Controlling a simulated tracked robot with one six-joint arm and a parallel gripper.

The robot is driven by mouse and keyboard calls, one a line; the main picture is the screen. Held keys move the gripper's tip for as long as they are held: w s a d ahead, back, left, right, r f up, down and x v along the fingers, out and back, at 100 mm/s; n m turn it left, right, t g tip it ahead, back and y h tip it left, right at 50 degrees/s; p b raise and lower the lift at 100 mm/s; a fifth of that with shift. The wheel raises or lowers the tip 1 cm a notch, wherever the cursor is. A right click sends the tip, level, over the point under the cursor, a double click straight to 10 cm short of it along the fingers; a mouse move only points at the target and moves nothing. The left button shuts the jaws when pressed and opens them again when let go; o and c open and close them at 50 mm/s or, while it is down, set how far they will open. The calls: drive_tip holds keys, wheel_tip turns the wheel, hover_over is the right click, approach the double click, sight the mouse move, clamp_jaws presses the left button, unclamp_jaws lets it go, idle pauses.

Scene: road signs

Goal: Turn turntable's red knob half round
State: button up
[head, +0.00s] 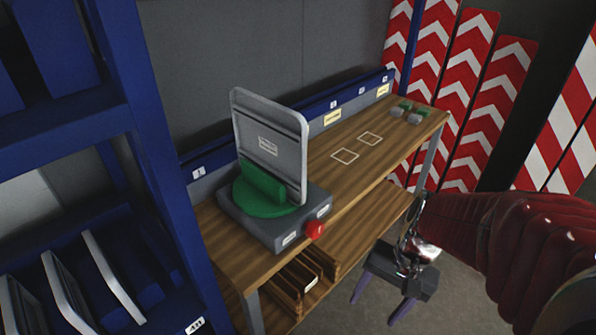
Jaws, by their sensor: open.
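The turntable (241,233) is a grey box with a green disc (262,199) on top, at the near left end of the wooden workbench. A grey sign panel (270,140) stands upright in a green holder on the disc, its ribbed side facing me. The red knob (315,230) is on the box's front side, near its right corner, unobstructed. My gripper (374,308), dark with two purple fingers, is open and empty. In the picture it is below and to the right of the knob, apart from it, with fingers pointing down.
The bench (365,175) has a lower shelf with a wooden crate (290,285). Two white outlined squares mark its bare middle; small green-and-grey parts (405,112) lie at its far end. A blue rack (150,150) with panels stands at left. Red-white chevron boards (465,95) stand behind at right.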

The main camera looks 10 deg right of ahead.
wheel_tip(320, 180, down, 4)
drive_tip(key=a+m+g+y, duration=0.1)
drive_tip(key=m+y, duration=0.2)
drive_tip(key=m, duration=0.3)
drive_tip(key=n+t+y, duration=0.7)
drive_tip(key=n+t, duration=0.7)
drive_tip(key=n, duration=1.9)
approach(320, 232)
drive_tip(key=v, duration=0.4)
drive_tip(key=shift+s+m, duration=0.25)
drive_tip(key=shift+m, duration=0.55)
drive_tip(key=shift+x, duration=6.85)
